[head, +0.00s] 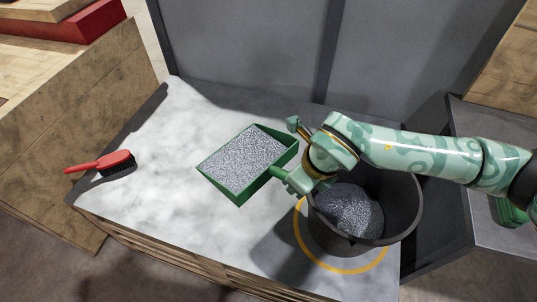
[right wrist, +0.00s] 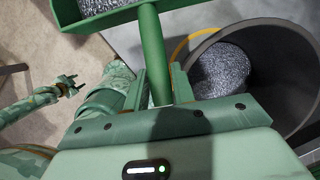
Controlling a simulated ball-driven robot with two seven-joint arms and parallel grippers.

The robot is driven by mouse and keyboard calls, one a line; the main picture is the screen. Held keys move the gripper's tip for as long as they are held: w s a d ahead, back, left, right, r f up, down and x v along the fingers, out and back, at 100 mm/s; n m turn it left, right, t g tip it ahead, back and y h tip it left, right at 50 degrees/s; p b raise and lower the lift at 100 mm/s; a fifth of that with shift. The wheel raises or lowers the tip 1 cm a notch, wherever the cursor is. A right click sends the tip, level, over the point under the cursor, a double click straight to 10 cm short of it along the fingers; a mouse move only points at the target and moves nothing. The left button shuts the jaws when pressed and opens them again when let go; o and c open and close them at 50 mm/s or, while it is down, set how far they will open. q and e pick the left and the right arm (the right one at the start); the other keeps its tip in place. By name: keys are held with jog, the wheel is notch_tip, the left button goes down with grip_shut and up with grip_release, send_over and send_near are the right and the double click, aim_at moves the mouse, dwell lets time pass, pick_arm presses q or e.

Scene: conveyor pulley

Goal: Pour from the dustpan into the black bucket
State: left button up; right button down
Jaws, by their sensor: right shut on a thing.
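A green dustpan (head: 237,192) full of grey granules (head: 243,162) is in the middle of the head view, left of the bucket. My right gripper (head: 283,177) is shut on its green handle, which also shows in the right wrist view (right wrist: 153,58). The pan looks roughly level. The black bucket (head: 407,200) stands to the right, below my right arm, with grey granules (head: 352,212) inside. My right arm hides part of its rim. My left gripper (right wrist: 72,88) shows small at the left of the right wrist view, its fingers apart and empty.
A red-handled brush (head: 103,163) lies at the left of the pale tabletop (head: 160,140). A yellow ring (head: 341,266) marks the surface around the bucket. A grey panel (head: 250,50) rises behind. The tabletop between brush and dustpan is clear.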

aim_at(271, 169)
jog(key=w+a+m+h+p, duration=0.1)
jog(key=a+m+h, duration=0.1)
jog(key=m, duration=0.4)
jog(key=w+a+m+h+p, duration=0.1)
jog(key=a+m, duration=0.2)
jog(key=m, duration=0.4)
jog(key=w+a+m+h+p, duration=0.1)
jog(key=a+m+h, duration=0.1)
jog(key=m, duration=0.5)
jog(key=shift+w+a+r+h, duration=0.1)
jog(key=shift+a+r+h, duration=0.1)
jog(key=shift+r+h, duration=0.15)
jog(key=m, duration=0.1)
jog(key=m+g, duration=0.1)
jog(key=m, duration=0.3)
jog(key=shift+w+d+g+h, duration=0.1)
jog(key=shift+w+g+h, duration=0.2)
jog(key=shift+w, duration=0.1)
jog(key=m, duration=0.2)
jog(key=shift+r+m+g, duration=0.1)
jog(key=shift+m+g, duration=0.2)
